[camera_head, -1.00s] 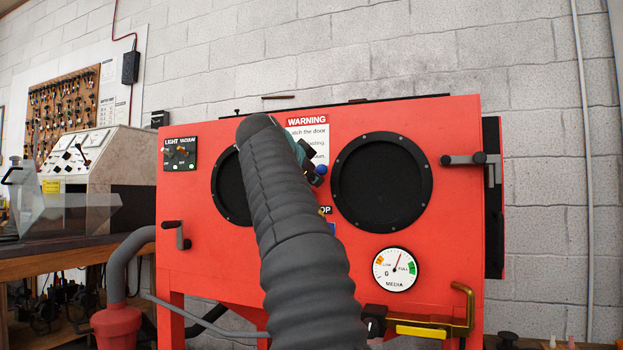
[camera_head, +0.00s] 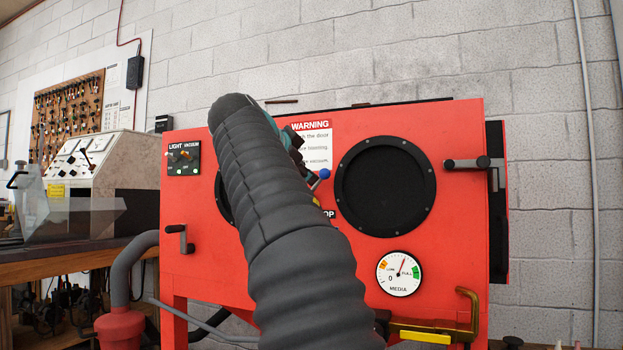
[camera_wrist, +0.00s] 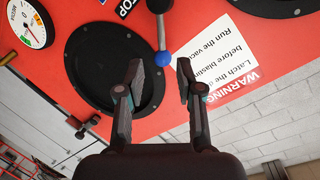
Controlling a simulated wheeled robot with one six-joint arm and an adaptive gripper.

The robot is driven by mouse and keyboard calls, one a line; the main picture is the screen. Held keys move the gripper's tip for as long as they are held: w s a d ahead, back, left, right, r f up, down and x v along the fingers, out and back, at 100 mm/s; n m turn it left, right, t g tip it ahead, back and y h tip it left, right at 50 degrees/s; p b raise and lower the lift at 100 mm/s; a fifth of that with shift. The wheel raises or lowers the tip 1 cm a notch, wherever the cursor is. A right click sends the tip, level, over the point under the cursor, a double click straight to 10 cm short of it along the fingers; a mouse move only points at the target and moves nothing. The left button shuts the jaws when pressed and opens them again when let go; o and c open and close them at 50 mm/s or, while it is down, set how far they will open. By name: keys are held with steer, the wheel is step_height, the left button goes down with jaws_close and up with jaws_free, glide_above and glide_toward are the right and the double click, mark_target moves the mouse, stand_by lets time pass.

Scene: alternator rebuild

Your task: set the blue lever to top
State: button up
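The blue lever shows in the head view as a blue ball (camera_head: 325,174) on a short grey rod, on the red cabinet between its two round black ports. In the wrist view, which is upside down, the blue ball (camera_wrist: 163,58) hangs on its rod from a dark pivot at the top edge. My gripper (camera_wrist: 160,67) is open, its two fingertips spread on either side of the ball's line. The ball appears just beyond the tips; contact is not visible. In the head view my arm hides most of the gripper and the left port.
A warning sign (camera_head: 314,146) is beside the lever. The right port (camera_head: 386,189), a media gauge (camera_head: 399,273) and a door latch (camera_head: 467,163) are to the right.

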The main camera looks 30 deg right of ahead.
steer(key=shift+v, duration=2.2)
